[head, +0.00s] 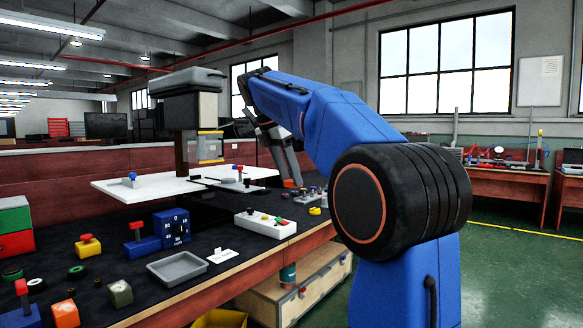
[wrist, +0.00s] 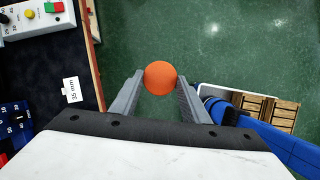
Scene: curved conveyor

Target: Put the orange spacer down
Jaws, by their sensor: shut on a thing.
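The orange spacer (wrist: 160,75) looks round in the wrist view. It sits between the two grey fingertips of my gripper (wrist: 160,84), which is shut on it. Green floor shows behind it, to the right of the table edge. In the head view my gripper (head: 280,150) points down beyond the blue arm, with a small orange patch (head: 291,183) at its tip, likely the spacer. The arm hides part of that area. A white card (wrist: 71,90) marked "35 mm" lies on the dark mat; it also shows in the head view (head: 222,256).
A shallow grey tray (head: 177,268) and a white button box (head: 265,223) stand near the table's front edge. A blue dial box (head: 172,228) and another orange piece (head: 65,313) are on the mat. A wooden crate (head: 300,290) is below the table.

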